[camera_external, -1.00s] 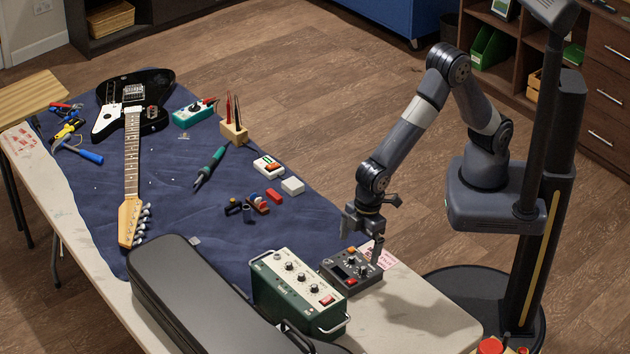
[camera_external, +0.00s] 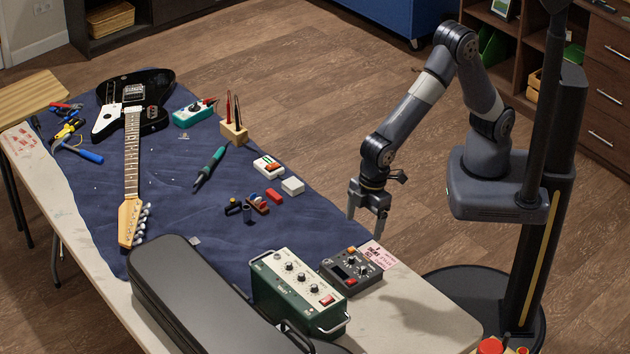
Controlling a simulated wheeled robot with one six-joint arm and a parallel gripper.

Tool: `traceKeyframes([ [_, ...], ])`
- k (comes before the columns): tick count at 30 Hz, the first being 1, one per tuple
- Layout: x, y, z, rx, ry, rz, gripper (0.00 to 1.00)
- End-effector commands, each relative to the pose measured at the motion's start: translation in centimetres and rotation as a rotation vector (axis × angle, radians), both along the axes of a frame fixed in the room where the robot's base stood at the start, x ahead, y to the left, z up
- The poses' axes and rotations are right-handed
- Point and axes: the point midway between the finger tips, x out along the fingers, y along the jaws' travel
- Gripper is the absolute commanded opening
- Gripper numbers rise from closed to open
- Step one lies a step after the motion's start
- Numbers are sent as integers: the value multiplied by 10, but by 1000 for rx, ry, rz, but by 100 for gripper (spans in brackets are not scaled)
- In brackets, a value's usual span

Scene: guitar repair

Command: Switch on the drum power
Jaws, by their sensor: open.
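A small dark grey box (camera_external: 352,270) with knobs, a dark display, an orange button (camera_external: 351,249) and a red button (camera_external: 351,282) sits near the table's right edge. It looks like the drum unit. I cannot tell from its face whether its power is on. My gripper (camera_external: 367,224) is open and empty, pointing down, above and behind the box and apart from it. A green box (camera_external: 297,290) with a cream top, several knobs and a red switch (camera_external: 327,300) stands just left of the dark box.
A pinkish printed card (camera_external: 380,256) lies beside the dark box. A black case (camera_external: 200,290) lies front left. A guitar (camera_external: 132,120) and small tools lie on the blue cloth (camera_external: 180,180). The table's front right corner (camera_external: 430,305) is bare.

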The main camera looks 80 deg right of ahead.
Motion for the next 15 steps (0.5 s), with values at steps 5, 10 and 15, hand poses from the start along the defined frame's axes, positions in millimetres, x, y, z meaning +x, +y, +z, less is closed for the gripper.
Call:
traceKeyframes([
  [5, 1, 1, -2, 2, -2, 0, 70],
  [10, 3, 3, -10, 13, -14, -3, 56],
  [15, 5, 6, -18, 33, -33, -7, 42],
])
